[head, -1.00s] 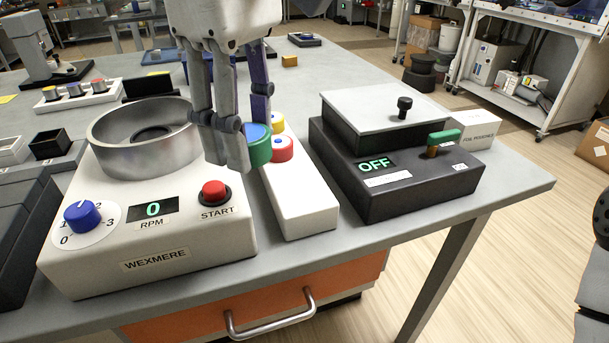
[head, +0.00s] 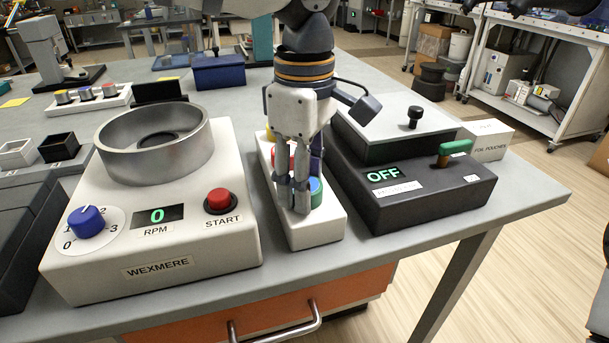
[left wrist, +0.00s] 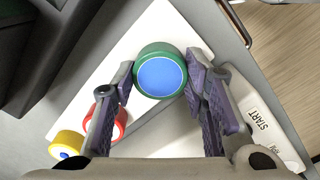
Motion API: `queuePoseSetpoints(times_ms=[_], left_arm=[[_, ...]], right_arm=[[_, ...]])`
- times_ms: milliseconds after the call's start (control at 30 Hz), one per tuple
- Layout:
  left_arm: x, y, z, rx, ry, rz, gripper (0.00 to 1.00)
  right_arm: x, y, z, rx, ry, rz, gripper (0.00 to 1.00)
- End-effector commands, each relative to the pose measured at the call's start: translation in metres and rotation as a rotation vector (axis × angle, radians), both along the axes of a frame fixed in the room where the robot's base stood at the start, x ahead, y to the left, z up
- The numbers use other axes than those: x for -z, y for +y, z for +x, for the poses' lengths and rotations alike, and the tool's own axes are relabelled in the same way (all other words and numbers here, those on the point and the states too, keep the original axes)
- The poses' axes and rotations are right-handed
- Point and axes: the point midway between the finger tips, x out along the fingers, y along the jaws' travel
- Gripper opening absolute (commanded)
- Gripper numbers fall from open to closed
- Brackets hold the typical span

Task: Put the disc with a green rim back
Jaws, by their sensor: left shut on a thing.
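The disc with a green rim and blue face (head: 316,193) is at the near end of the long white holder (head: 318,234). My left gripper (head: 301,208) points down and is shut on this disc, partly hiding it. In the left wrist view the disc (left wrist: 160,72) shows at the fingertips (left wrist: 160,88), over the white surface. I cannot tell whether it rests fully on the holder. Farther along the holder are a red-rimmed disc (left wrist: 119,119) and a yellow-rimmed disc (left wrist: 67,145). My right gripper is not in view.
A white WEXMERE machine (head: 158,262) with a round metal bowl (head: 190,160) stands to the left. A black box reading OFF (head: 430,205), with a grey lid and green-handled lever (head: 456,147), stands close on the right. The bench's right front corner is clear.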

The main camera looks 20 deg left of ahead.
Motion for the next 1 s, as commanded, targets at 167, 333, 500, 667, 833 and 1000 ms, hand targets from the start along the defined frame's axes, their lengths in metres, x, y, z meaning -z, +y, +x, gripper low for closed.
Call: queuePoseSetpoints(times_ms=[167, 333, 500, 667, 833, 1000], left_arm=[[0.000, 0.000, 0.000, 0.000, 0.000, 0.000, 0.60], [0.000, 0.000, 0.000, 0.000, 0.000, 0.000, 0.60], [-0.011, 0.000, 0.001, -0.001, -0.003, -0.001, 0.60], [-0.054, 0.000, 0.001, -0.002, -0.006, -0.002, 0.60], [-0.097, 0.000, 0.000, -0.001, -0.003, -0.003, 0.60], [-0.119, 0.000, 0.000, 0.000, 0.000, 0.000, 0.60]], right_arm=[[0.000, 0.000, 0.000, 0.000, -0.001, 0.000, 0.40], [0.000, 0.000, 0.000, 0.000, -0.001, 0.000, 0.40], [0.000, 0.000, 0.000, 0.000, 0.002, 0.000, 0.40], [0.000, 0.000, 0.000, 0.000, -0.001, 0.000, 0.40], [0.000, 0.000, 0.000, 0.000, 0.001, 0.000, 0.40], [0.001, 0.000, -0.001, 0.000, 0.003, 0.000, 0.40]])
